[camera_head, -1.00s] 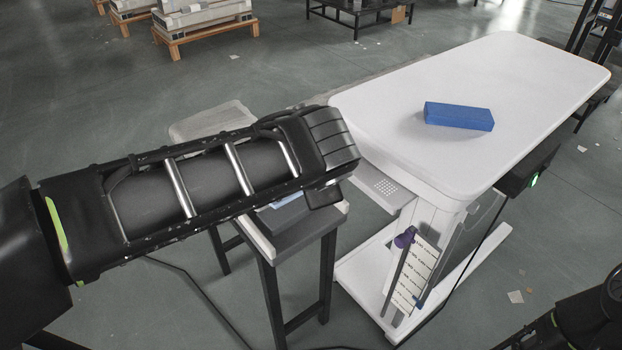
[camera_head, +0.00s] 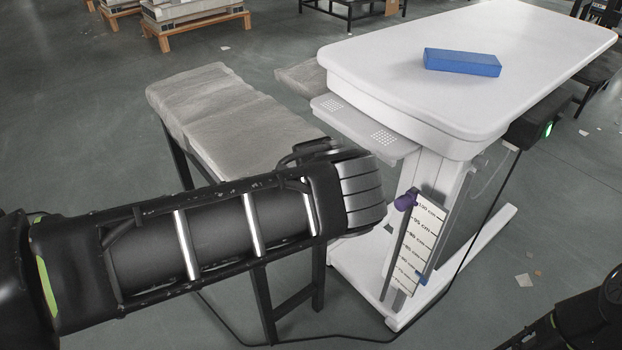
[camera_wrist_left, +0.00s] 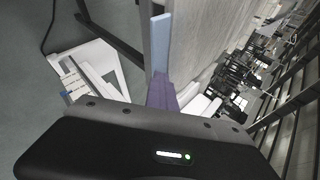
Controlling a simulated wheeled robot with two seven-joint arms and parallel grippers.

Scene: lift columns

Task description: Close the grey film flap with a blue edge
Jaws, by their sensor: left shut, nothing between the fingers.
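Crinkled grey film (camera_head: 230,110) lies over the top of a dark-legged stand in the head view, left of the white table. My left forearm covers its near end. A light blue edge strip (camera_wrist_left: 160,42) runs along the left side of the grey film (camera_wrist_left: 205,35) in the left wrist view. My left gripper (camera_wrist_left: 162,88) shows there as shut purple fingers close to the strip's lower end; I cannot tell whether they touch.
A white lift table (camera_head: 440,110) with a blue block (camera_head: 462,62) stands at the right. Its perforated shelf (camera_head: 365,125) and column with a height scale (camera_head: 415,245) are close to my left wrist. A black cable (camera_head: 300,338) runs over the floor.

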